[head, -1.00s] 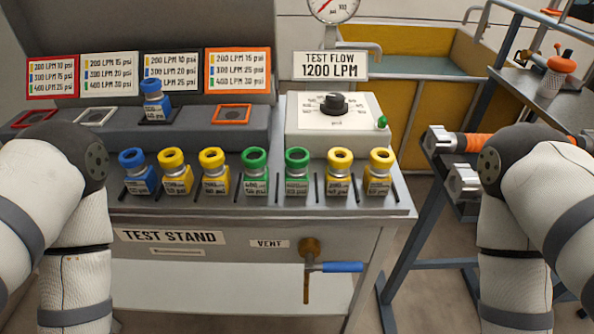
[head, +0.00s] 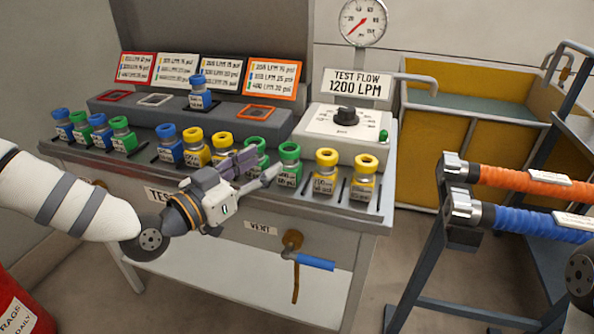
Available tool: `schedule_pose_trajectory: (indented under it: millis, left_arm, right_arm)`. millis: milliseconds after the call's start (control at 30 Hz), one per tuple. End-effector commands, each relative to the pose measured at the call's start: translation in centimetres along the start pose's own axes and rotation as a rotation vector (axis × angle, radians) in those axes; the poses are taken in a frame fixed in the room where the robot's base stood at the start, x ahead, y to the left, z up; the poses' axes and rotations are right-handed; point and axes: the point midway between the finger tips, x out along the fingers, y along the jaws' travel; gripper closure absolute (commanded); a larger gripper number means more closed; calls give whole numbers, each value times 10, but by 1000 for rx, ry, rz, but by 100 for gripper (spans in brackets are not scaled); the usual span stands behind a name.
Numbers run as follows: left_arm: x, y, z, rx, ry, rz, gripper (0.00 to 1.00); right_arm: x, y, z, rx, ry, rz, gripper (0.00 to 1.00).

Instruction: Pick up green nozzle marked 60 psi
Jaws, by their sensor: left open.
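Two green nozzles stand upright side by side in the front row of the test stand (head: 345,207). The left one (head: 256,147) is partly hidden behind my left gripper; the right one (head: 289,165) shows nearly whole. Two more green nozzles, one (head: 122,133) and another (head: 79,119), stand farther left in the row. The labels are too small to tell surely which is marked 60 psi. My left gripper (head: 259,168) is open and empty. Its fingers point right in front of the two middle green nozzles; contact cannot be told.
A blue nozzle (head: 198,93) sits on the raised block behind. The control box (head: 340,133) stands behind right. A vent valve (head: 293,243) juts out below. Hose couplings (head: 460,205) are at right.

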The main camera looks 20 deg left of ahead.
Motion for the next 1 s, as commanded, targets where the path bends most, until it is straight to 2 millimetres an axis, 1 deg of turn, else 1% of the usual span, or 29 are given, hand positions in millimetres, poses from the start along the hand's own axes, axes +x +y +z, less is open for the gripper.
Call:
schedule_pose_trajectory:
  millis: [33,100,267,400,467,567,733,767,800,867,900,933,1000]
  left_arm:
    - [11,1,8,-1,-9,2,56]
    - [24,1,8,-2,-10,2,56]
    - [45,1,5,-4,-7,1,56]
    - [73,1,6,-5,-9,1,56]
    - [82,1,6,-5,-9,1,56]
    - [89,0,5,-5,-9,1,56]
    - [90,0,3,-6,-8,0,56]
    - [90,0,3,-6,-8,0,60]
    - [90,0,3,-5,-8,0,69]
    - [89,0,3,-5,-8,0,83]
    - [89,0,3,-5,-8,0,92]
    - [89,0,3,-6,-8,0,99]
    - [90,0,2,-5,-6,0,100]
  right_arm:
    - [6,0,3,0,-15,1,42]
    - [8,0,4,0,-21,1,42]
    - [11,0,6,0,-28,2,42]
    - [15,1,8,0,-39,2,42]
    - [16,1,8,0,-43,2,42]
    - [17,1,9,0,-45,3,42]
    - [17,1,8,-1,-43,3,42]
    - [17,1,8,-1,-43,3,42]
    - [16,1,8,-1,-43,3,42]
    - [16,1,8,-1,-43,3,42]
    - [16,1,8,-1,-43,3,42]
    - [16,1,8,-1,-43,3,42]
    - [16,1,8,-1,-43,3,42]
